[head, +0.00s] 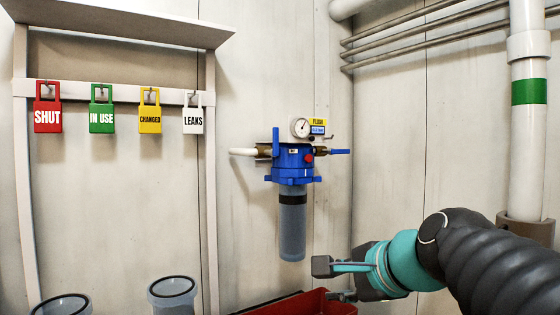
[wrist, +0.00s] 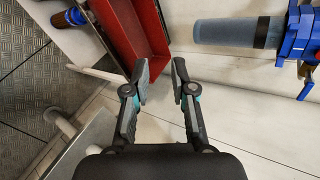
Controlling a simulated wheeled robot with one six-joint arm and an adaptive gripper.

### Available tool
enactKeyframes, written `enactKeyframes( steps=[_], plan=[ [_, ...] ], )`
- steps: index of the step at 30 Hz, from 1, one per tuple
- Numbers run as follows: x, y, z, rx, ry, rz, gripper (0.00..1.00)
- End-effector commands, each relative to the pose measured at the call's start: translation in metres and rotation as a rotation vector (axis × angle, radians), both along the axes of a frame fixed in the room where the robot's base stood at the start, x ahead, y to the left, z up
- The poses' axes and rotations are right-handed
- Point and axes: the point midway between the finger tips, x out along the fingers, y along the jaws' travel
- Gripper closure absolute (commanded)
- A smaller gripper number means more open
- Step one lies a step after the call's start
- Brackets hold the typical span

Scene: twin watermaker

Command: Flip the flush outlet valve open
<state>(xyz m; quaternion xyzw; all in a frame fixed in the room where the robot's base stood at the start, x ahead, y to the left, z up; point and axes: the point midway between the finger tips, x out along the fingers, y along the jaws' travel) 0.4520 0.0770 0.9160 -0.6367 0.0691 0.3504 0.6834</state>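A blue filter housing (head: 293,160) with a grey bowl (head: 292,225) hangs on the wall in the head view. On its right a brass valve has a blue lever (head: 340,151) lying level, pointing right. On its left another blue lever (head: 275,142) stands upright by a white pipe. Which lever is the flush outlet valve is not certain. My gripper (head: 332,281) is open and empty, below and right of the housing, apart from both levers. The wrist view shows its open fingers (wrist: 159,75) and the bowl (wrist: 238,32).
A red tray (head: 310,304) stands below the housing and lies ahead of my fingers in the wrist view (wrist: 130,40). A gauge (head: 301,128) sits above the housing. Padlocks hang on a rack (head: 110,92) at left. A white pipe (head: 527,150) stands at right.

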Motion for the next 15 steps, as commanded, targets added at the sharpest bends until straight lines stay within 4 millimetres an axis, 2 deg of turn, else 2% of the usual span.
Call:
enactKeyframes(
  steps=[1,3,9,12,15],
  plan=[
    [0.017,0.005,0.03,0.147,0.006,-0.06,0.75],
    [0.037,0.012,0.071,0.369,0.027,-0.138,0.75],
    [0.079,0.024,0.172,0.943,0.127,-0.264,0.75],
    [0.09,0.026,0.206,1.149,0.183,-0.286,0.75],
    [0.097,0.027,0.229,1.285,0.228,-0.292,0.75]
  ],
)
